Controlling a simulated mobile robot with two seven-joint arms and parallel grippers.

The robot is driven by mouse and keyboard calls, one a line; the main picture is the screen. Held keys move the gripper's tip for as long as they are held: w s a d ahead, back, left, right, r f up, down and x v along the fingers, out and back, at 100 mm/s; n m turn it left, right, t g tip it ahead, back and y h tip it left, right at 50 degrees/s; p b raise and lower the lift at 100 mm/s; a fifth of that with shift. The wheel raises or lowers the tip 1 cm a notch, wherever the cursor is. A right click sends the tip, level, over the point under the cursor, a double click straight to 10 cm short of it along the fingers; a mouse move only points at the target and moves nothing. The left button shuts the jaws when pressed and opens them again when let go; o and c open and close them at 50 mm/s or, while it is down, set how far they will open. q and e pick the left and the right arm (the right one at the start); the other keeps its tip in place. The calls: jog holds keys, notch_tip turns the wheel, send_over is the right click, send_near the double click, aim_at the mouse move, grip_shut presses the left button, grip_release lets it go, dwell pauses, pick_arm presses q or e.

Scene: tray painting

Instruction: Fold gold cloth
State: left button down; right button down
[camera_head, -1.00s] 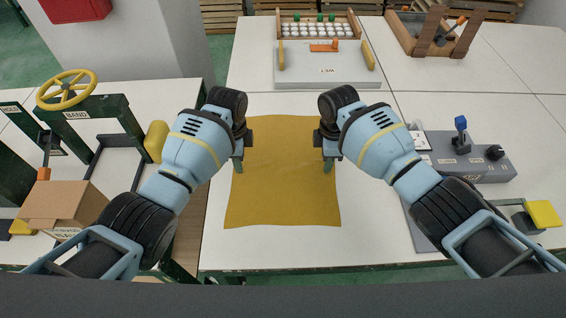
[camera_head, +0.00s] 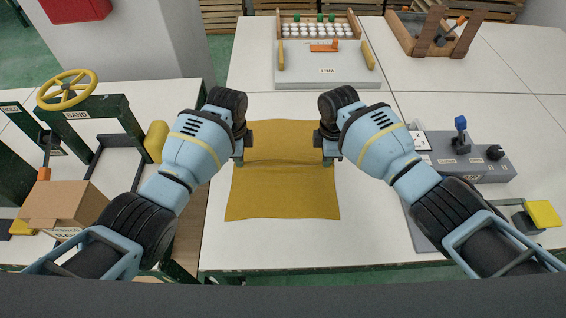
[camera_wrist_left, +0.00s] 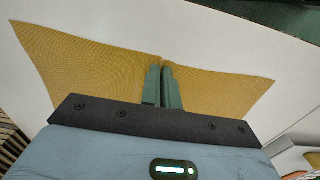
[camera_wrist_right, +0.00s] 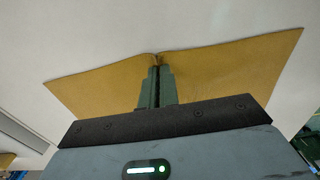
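The gold cloth (camera_head: 285,197) lies on the white table between my two arms, with a crease running across it between the grippers. My left gripper (camera_head: 239,161) is at the cloth's left edge. In the left wrist view its green fingers (camera_wrist_left: 163,68) are shut with cloth pinched between them. My right gripper (camera_head: 328,160) is at the right edge, level with the left one. In the right wrist view its fingers (camera_wrist_right: 158,68) are also shut on a pinched fold of cloth. The cloth slopes away on both sides of each pinch.
A white board marked WET (camera_head: 325,72) stands beyond the cloth. A grey control box (camera_head: 470,158) with a blue lever is at the right. A cardboard box (camera_head: 62,205) and green frame (camera_head: 105,110) are at the left. Bare table surrounds the cloth.

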pick_arm(q)
jog(key=shift+f, duration=0.1)
pick_arm(e)
jog(key=shift+f, duration=0.1)
